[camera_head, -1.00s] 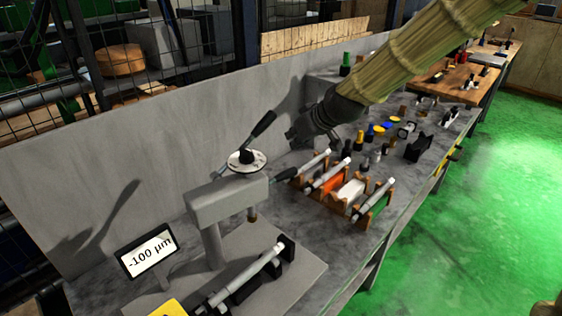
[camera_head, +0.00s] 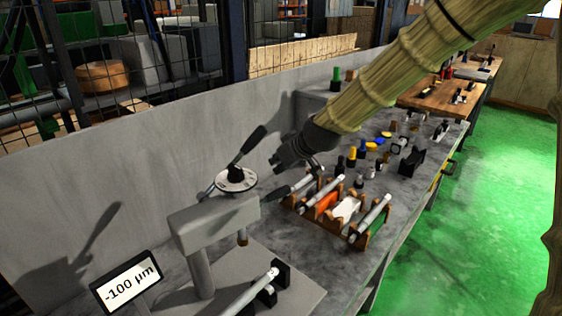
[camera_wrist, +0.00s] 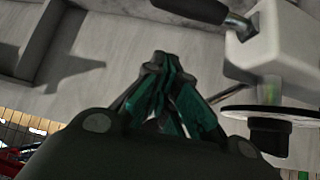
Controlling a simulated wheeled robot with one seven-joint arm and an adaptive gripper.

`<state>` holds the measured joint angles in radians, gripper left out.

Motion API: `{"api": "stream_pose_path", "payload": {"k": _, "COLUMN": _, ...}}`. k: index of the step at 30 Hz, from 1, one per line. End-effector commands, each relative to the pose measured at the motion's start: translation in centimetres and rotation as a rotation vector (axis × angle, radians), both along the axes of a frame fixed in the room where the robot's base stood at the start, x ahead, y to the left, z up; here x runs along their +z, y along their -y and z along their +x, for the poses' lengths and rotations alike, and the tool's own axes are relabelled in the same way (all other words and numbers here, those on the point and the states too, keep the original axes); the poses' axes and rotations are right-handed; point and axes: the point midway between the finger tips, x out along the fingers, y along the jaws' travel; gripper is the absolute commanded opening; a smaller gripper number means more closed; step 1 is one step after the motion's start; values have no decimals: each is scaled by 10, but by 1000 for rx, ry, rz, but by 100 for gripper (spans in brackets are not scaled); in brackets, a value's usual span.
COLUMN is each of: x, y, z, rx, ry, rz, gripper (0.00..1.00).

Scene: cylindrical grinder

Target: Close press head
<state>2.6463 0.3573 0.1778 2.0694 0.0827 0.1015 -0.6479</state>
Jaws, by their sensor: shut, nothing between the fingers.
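The press has a grey head (camera_head: 215,222) on an upright post, with a round white dial (camera_head: 236,179) on top. My gripper (camera_head: 277,163) is shut and empty, right of the dial and apart from the upper lever as far as I can tell. In the wrist view my closed fingers (camera_wrist: 157,68) point toward the grey wall. The press head (camera_wrist: 282,42), a dark lever (camera_wrist: 200,9) and the dial's edge (camera_wrist: 272,112) show at right.
A display reading -100 µm (camera_head: 128,284) stands left of the press. A cylindrical part (camera_head: 255,290) lies on holders at its base. A wooden rack (camera_head: 350,218) with rods is at right, with several small tools behind it. A grey wall (camera_head: 130,185) runs behind.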

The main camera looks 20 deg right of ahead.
Motion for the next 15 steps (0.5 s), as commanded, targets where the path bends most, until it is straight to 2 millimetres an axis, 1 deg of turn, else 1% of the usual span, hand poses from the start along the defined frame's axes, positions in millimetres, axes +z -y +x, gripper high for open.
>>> {"api": "stream_pose_path", "payload": {"k": 15, "x": -34, "y": -15, "z": 33, "rx": 1, "ry": -1, "rz": 1, "gripper": 0}}
